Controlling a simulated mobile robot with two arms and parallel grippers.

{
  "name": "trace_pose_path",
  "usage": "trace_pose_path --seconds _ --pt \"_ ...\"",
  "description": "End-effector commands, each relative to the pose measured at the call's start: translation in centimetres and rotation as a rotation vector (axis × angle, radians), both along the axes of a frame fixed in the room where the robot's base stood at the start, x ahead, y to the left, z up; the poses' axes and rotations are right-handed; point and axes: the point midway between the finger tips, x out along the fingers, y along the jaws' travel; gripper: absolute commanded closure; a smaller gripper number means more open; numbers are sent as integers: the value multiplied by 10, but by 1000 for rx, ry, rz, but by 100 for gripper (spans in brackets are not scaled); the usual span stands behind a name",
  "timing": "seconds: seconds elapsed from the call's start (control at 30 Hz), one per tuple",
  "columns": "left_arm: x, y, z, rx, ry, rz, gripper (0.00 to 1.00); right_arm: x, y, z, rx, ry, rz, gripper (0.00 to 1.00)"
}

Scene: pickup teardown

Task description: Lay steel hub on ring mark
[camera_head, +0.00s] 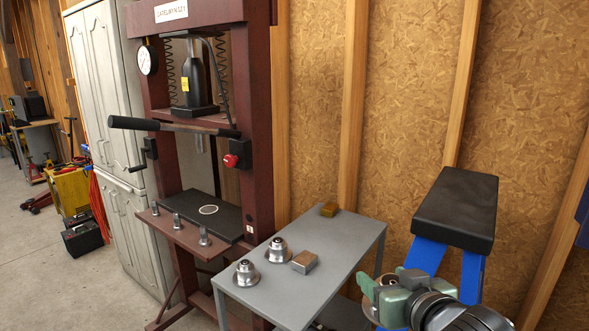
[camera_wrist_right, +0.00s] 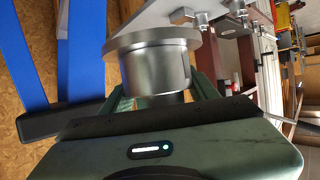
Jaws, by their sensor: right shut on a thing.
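My right gripper (camera_head: 383,292) is shut on a steel hub, at the right of the grey table; the hub (camera_wrist_right: 155,66) shows in the right wrist view as a smooth cylinder with a wide flange. In the head view only part of the held hub shows past the jaws. The ring mark (camera_head: 208,209) is a pale circle on the black plate (camera_head: 187,203) of the red press. Nothing covers it. My left gripper is out of view.
Two similar steel hubs (camera_head: 246,272) (camera_head: 278,249) stand on the grey table (camera_head: 312,296) with a metal block (camera_head: 304,262) and a brownish block (camera_head: 329,209). Several bolts (camera_head: 204,237) stand along the press's front ledge. A lever (camera_head: 172,126) juts out above. A black-topped blue stand (camera_head: 455,210) is at right.

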Motion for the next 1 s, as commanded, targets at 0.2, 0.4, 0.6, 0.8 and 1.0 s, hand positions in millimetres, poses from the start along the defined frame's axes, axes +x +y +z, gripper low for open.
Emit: trace_pose_path --seconds 0.2,0.4,0.6,0.8,1.0 --pt "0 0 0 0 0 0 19 -21 -27 10 2 -5 -127 100" --pt "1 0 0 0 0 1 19 -23 -30 11 -2 -6 -141 100" --pt "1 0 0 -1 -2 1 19 -22 -28 11 8 -4 -137 100" --pt "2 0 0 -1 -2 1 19 -22 -29 10 2 -3 -138 100" --pt "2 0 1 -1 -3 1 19 -22 -29 11 2 -3 -138 100"
